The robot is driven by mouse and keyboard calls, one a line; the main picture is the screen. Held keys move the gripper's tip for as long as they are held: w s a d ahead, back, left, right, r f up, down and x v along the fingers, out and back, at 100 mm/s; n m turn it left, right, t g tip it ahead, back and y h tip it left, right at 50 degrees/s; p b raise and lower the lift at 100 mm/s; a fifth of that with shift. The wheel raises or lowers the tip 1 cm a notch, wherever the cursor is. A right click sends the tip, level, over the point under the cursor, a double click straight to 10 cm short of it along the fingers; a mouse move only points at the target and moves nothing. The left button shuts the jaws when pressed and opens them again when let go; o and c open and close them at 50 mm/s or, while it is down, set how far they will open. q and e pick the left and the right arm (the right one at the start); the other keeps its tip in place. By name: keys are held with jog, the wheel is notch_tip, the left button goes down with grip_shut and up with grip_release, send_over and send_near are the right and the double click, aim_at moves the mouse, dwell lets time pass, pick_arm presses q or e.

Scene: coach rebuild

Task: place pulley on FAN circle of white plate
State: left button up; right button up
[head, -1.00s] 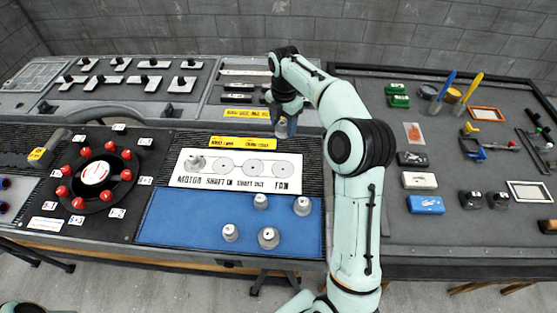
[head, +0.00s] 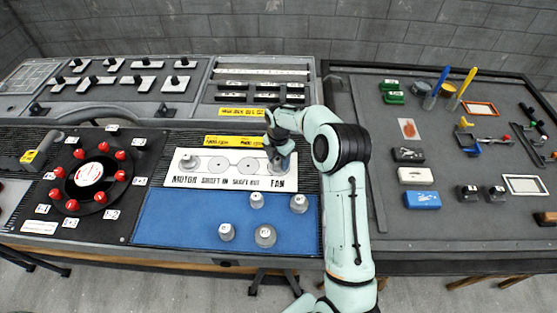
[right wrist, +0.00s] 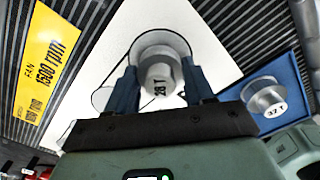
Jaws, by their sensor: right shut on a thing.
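My right gripper (head: 279,156) is over the FAN end of the white plate (head: 235,174). In the right wrist view its two fingers (right wrist: 160,88) are shut on a grey pulley (right wrist: 158,72) marked 28 T. The pulley is over the FAN circle, which it and the fingers mostly hide; I cannot tell whether it touches the plate. Another pulley (head: 189,161) stands on the MOTOR circle. The SHAFT IN circle (head: 218,164) and SHAFT OUT circle (head: 247,165) are empty. My left gripper is not in view.
Several pulleys stand on the blue mat (head: 180,225) in front of the plate, one marked 37 T (right wrist: 263,98). A yellow label (head: 235,141) lies behind the plate. A black dial with red knobs (head: 90,178) is to the left. My right arm covers the bench's middle.

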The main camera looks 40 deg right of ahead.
aim_at(278, 158)
jog(key=shift+f, duration=0.25)
jog(key=o, duration=1.1)
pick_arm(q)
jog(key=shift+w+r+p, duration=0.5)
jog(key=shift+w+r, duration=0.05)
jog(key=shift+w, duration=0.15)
pick_arm(e)
notch_tip(278, 158, up, 12)
